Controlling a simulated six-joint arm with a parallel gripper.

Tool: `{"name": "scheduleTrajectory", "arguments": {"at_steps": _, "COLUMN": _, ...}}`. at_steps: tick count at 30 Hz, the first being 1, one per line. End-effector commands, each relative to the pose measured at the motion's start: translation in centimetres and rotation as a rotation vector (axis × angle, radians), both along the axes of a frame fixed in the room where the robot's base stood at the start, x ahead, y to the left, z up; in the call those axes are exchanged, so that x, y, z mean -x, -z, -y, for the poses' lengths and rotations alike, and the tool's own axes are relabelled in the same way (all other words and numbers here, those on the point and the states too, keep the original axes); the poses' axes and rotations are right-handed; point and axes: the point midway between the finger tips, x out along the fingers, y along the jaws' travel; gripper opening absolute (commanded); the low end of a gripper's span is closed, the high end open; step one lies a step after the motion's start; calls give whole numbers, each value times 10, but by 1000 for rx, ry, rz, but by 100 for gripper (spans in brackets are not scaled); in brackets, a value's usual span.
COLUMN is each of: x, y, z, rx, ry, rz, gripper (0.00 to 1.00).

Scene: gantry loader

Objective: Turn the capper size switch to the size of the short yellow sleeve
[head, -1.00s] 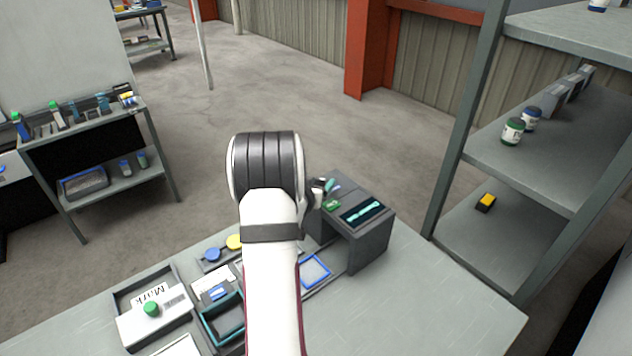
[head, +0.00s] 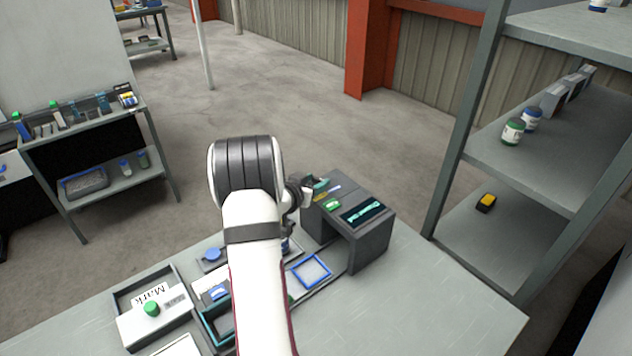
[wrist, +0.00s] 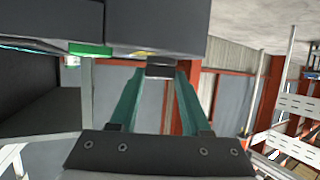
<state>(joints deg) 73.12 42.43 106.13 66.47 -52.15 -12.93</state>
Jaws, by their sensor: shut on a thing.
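The capper (head: 375,235) is a dark grey box on the table, with a green button and a dark panel with a teal mark on top. My gripper (head: 319,183) is at its back left edge. In the wrist view, the teal fingers (wrist: 160,72) close on a small dark grey block (wrist: 160,67) at the capper's edge, which looks like the size switch. A yellow mark (wrist: 143,54) shows on the capper beside it. The switch's setting cannot be read. I cannot make out a short yellow sleeve for certain.
Trays and a green-knobbed box (head: 150,325) cover the table's left part; a blue-rimmed tray (head: 311,270) lies by the capper. The table's right front (head: 430,310) is clear. A shelf rack (head: 545,150) stands at right, with a yellow-and-black item (head: 486,203) on its lower shelf.

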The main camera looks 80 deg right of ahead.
Motion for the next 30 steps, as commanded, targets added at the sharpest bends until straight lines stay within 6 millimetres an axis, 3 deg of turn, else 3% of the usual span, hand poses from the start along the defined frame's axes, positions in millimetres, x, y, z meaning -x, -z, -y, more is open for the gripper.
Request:
{"name": "scheduleTrajectory", "arguments": {"at_steps": 18, "x": -11, "y": 0, "z": 8, "rx": 2, "ry": 541, "rz": -1, "gripper": 0}}
{"name": "scheduleTrajectory", "arguments": {"at_steps": 30, "x": -12, "y": 0, "z": 11, "rx": 1, "ry": 738, "rz": -2, "gripper": 0}}
